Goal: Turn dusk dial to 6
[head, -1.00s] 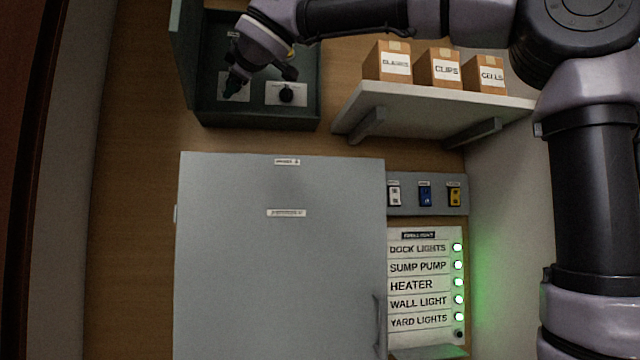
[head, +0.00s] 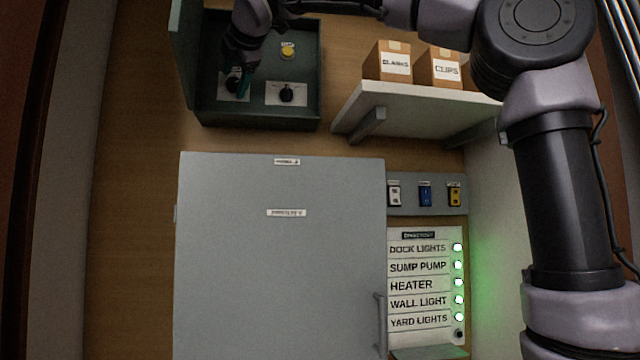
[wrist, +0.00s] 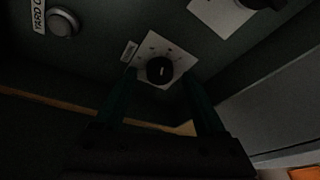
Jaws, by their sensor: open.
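A black round dial (wrist: 159,69) with a pale pointer mark sits on a white plate (wrist: 178,49) in the wrist view. Its small label (wrist: 129,51) is too dark to read, so I cannot tell if it names dusk, and the scale numbers are not legible. In the head view this dial (head: 233,86) is at the left inside the open dark green box (head: 262,118), partly covered by my gripper (head: 243,78). In the wrist view my gripper (wrist: 159,76) is open, with its two green fingers on either side of the dial. Contact cannot be told.
A second dial (head: 286,94) is to the right in the box. A yellow button (head: 288,52) is above it; a round button (wrist: 62,22) shows in the wrist view. A shelf (head: 430,112) with boxes is at right. A closed grey cabinet (head: 280,270) stands below.

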